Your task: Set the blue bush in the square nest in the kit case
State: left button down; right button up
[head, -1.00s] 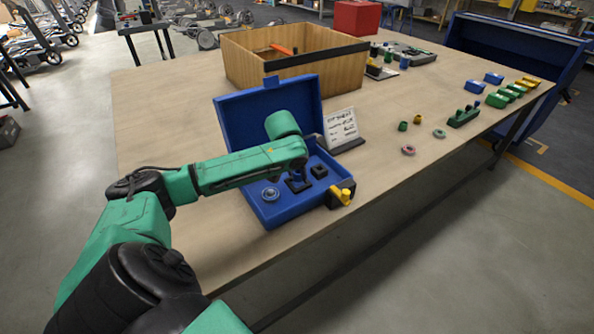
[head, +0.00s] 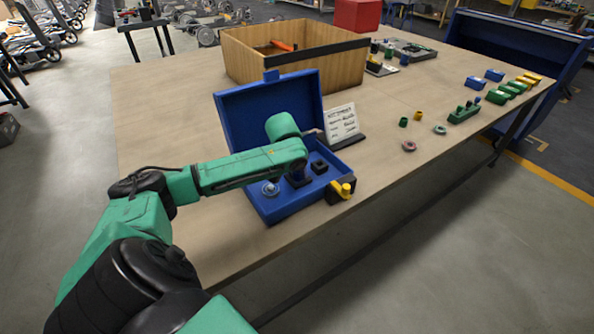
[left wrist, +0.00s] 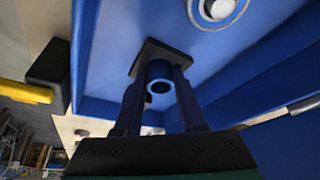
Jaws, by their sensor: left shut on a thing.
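The blue kit case (head: 283,213) stands open near the table's front edge, its lid up at the back. My left gripper (head: 297,177) points down into it, shut on the blue bush (left wrist: 160,76), which shows between the two fingers in the left wrist view. A dark square nest (left wrist: 150,54) lies right at the bush's far end; I cannot tell whether the bush is seated in it. In the head view the fingers hide most of this nest and the bush. A second dark square holder (head: 319,167) and a round silver piece (head: 270,189) flank it.
A black block with a yellow part (head: 342,190) sits at the case's right front. A sign card (head: 341,123) stands right of the lid. A wooden box (head: 295,65) is behind. Small rings and coloured parts lie to the right, with bare table between.

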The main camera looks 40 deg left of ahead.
pick_arm(q)
jog(key=shift+s+d+f, duration=0.15)
jog(key=shift+s+f, duration=0.1)
jog(key=shift+f, duration=0.2)
jog(key=shift+c, duration=2.1)
grip_release()
jog(key=shift+f, duration=0.1)
jog(key=shift+s+r, duration=0.2)
jog(key=shift+r, duration=0.35)
jog(key=v, duration=1.4)
jog(key=shift+w+r+b, duration=0.25)
jog(key=shift+b, duration=0.05)
jog(key=shift+f, duration=0.1)
